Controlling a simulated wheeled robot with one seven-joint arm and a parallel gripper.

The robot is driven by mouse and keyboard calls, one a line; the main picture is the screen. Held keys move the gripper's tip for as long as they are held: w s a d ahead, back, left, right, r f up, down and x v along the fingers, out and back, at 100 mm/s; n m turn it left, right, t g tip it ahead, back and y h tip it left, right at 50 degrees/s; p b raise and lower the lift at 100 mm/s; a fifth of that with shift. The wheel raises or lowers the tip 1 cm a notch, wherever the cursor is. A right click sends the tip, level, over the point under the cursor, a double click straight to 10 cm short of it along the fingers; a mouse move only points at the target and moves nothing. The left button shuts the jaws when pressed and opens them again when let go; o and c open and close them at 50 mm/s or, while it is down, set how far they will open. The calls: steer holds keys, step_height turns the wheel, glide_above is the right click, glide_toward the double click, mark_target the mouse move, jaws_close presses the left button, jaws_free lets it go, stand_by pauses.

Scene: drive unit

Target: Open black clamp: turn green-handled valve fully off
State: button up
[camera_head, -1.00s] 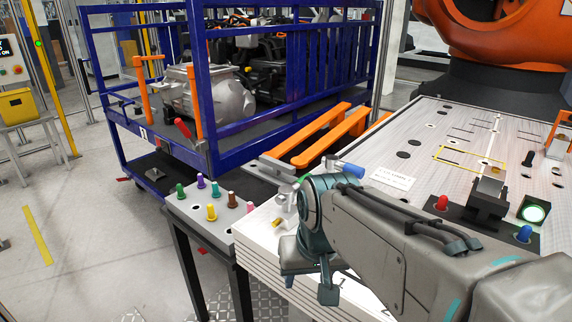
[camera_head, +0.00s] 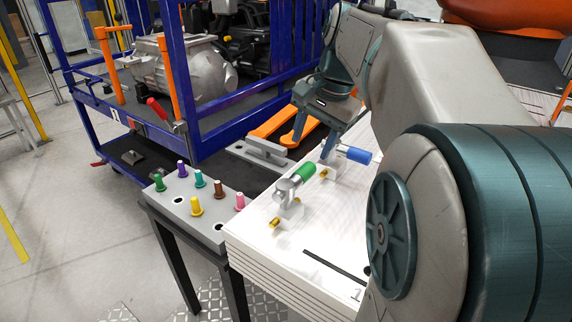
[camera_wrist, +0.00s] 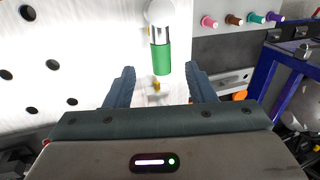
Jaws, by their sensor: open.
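The green-handled valve (camera_head: 302,172) stands on the white panel near its left edge. It has a silver body and a brass end, and its handle points up and to the right. In the wrist view the green handle (camera_wrist: 161,60) lies between the lines of my two fingers, close to the fingertips. My gripper (camera_head: 311,146) is open and empty, above and just behind the green handle, beside the blue-handled valve (camera_head: 355,155). It also shows in the wrist view (camera_wrist: 159,70). I cannot make out a black clamp now; my arm hides the right of the panel.
A grey stand (camera_head: 188,213) with several coloured pegs adjoins the panel's left edge. A blue cart (camera_head: 195,135) with a metal housing (camera_head: 195,75) and orange bars stands behind. The panel's front left (camera_head: 275,258) is clear. My arm fills the right side.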

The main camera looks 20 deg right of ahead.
mark_target(300, 174)
steer(key=x, duration=0.9)
steer(key=shift+w+f, duration=0.1)
steer(key=shift+f, duration=0.25)
jaws_close()
